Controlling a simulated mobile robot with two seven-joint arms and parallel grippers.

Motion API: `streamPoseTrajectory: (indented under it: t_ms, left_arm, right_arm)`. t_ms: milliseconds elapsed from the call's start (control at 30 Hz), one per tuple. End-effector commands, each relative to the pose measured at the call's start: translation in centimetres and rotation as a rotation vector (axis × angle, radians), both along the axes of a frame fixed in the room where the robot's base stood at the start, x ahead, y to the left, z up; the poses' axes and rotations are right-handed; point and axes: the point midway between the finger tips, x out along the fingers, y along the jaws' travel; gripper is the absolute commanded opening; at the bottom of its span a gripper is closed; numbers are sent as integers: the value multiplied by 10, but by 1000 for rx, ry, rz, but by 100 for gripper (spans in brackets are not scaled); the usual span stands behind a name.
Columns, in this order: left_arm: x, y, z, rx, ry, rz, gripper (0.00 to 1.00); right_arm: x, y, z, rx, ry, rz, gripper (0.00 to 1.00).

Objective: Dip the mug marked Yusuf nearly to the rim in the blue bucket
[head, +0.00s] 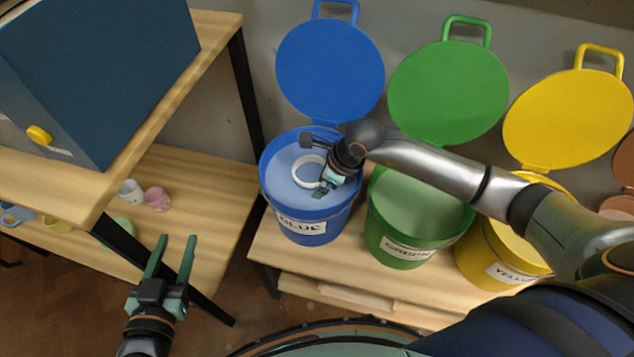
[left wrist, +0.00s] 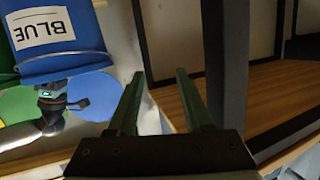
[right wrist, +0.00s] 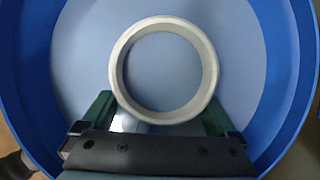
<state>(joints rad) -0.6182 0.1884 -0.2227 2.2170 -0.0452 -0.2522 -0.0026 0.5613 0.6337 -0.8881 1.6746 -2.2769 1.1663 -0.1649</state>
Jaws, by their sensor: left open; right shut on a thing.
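The blue bucket (head: 307,226) stands on the bench with its lid (head: 330,70) raised behind it; light blue glaze (head: 283,182) fills its inside. My right gripper (head: 328,182) reaches down into the bucket and is shut on a pale mug (head: 295,172). In the right wrist view the mug's rim (right wrist: 208,62) faces the camera as a white ring, between the fingers, surrounded by glaze. Its outer wall is mostly hidden, and no name can be read. How deep it sits I cannot tell. My left gripper (head: 173,240) is open and empty, left of the bench.
A green bucket (head: 400,245) and a yellow bucket (head: 490,262) stand right of the blue one, with lids raised. At left, a shelf (head: 205,195) holds several small cups, including a pink one (head: 157,198), below a dark blue box (head: 95,75).

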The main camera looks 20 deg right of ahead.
Motion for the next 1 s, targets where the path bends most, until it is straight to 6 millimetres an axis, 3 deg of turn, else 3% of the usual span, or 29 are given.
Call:
streamPoseTrajectory:
  t_ms: [733, 1000]
  left_arm:
    - [-39, -1, -74, -1, 333, 18, 50]
    - [-61, -4, -92, -3, 470, 19, 50]
  right_arm:
    - [0, 0, 19, -1, 1, 0, 18]
    - [0, 0, 41, -1, -1, 0, 18]
